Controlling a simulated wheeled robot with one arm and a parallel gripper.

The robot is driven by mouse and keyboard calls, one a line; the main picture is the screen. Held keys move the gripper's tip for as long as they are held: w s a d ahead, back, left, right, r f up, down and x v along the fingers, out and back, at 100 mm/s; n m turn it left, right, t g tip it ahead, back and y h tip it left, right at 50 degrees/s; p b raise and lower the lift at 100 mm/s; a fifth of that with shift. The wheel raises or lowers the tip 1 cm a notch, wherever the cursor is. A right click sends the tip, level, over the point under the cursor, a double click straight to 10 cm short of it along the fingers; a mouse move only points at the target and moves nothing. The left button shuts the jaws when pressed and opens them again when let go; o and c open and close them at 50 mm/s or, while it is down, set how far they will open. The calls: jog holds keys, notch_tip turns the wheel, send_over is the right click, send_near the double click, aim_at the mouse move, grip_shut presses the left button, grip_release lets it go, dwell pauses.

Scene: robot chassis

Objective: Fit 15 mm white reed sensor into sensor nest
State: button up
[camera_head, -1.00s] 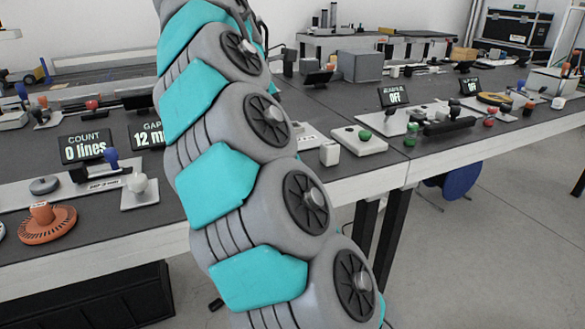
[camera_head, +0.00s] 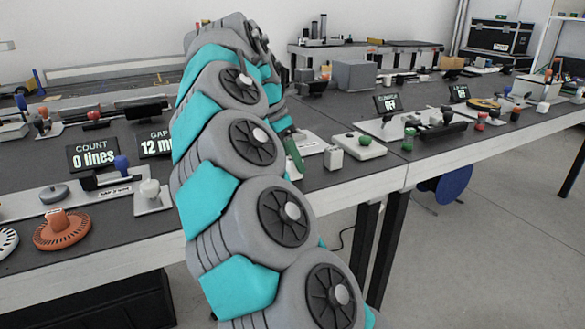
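A small white block (camera_head: 333,158) stands upright on the dark bench, just left of a white plate with a green knob. I cannot tell whether it is the reed sensor. I cannot pick out the sensor nest for certain. My arm crosses the middle of the view and hides part of the bench. A narrow dark-green part (camera_head: 293,154) shows at the right edge of my arm, low over the bench and left of the white block. It may belong to my gripper, but the fingertips are not clear, and I cannot see whether they hold anything.
A white plate with a green knob (camera_head: 366,139) lies right of the block. Displays reading "0 lines" (camera_head: 92,154) and "OFF" (camera_head: 387,103) stand on the bench. An orange disc (camera_head: 61,231) lies at the front left.

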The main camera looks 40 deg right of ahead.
grip_shut()
jog(key=shift+r, duration=0.15)
